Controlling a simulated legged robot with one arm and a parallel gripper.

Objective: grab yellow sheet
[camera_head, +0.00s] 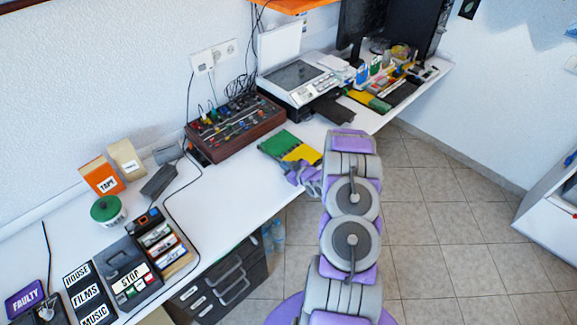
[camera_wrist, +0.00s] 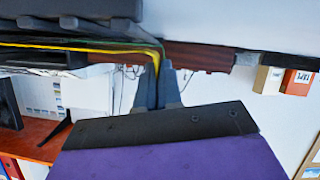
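In the head view the yellow sheet (camera_head: 301,152) lies beside a green sheet (camera_head: 279,141) near the front edge of the white table. My gripper (camera_head: 301,170) is at the front edge of the yellow sheet, partly covered by my arm. In the wrist view the yellow sheet shows edge-on as a thin strip (camera_wrist: 100,46), with its end bent towards the two grey fingers. My fingers (camera_wrist: 159,68) are close together around or right beside that end. I cannot tell whether they pinch it.
A dark red box of coloured parts (camera_head: 237,127) stands behind and left of the sheets. A white device with an open lid (camera_head: 297,80) is behind them. Orange and beige boxes (camera_head: 102,176) stand far left.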

